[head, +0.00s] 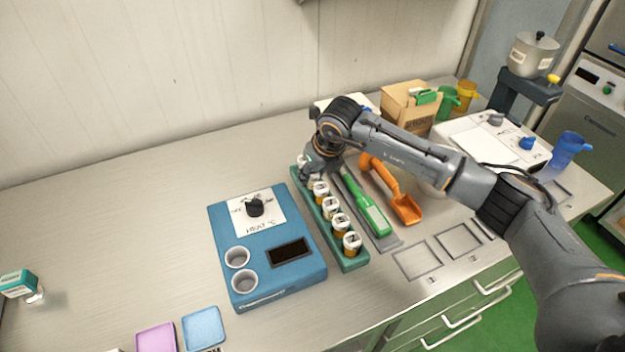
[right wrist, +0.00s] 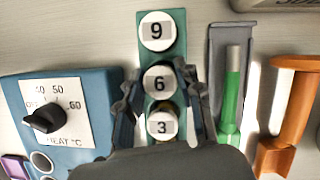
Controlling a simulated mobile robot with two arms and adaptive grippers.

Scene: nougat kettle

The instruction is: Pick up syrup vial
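Syrup vials with white numbered caps and amber bodies, such as the front one (head: 351,243), stand in a row in a green rack (head: 357,262). In the right wrist view the caps read 9 (right wrist: 157,31), 6 (right wrist: 160,79) and 3 (right wrist: 161,125). My right gripper (head: 312,172) is over the rear part of the rack, pointing down. In the right wrist view its fingers (right wrist: 159,76) are apart on either side of the vial marked 6, with small gaps showing. The gripper partly hides the rear vials in the head view. My left gripper is out of view.
A blue heater (head: 300,270) with a dial and two cups stands left of the rack. A green-handled tool (head: 372,214) and an orange scoop (head: 404,207) lie close on the right. A cardboard box (head: 398,112) stands behind. The table's left part is mostly clear.

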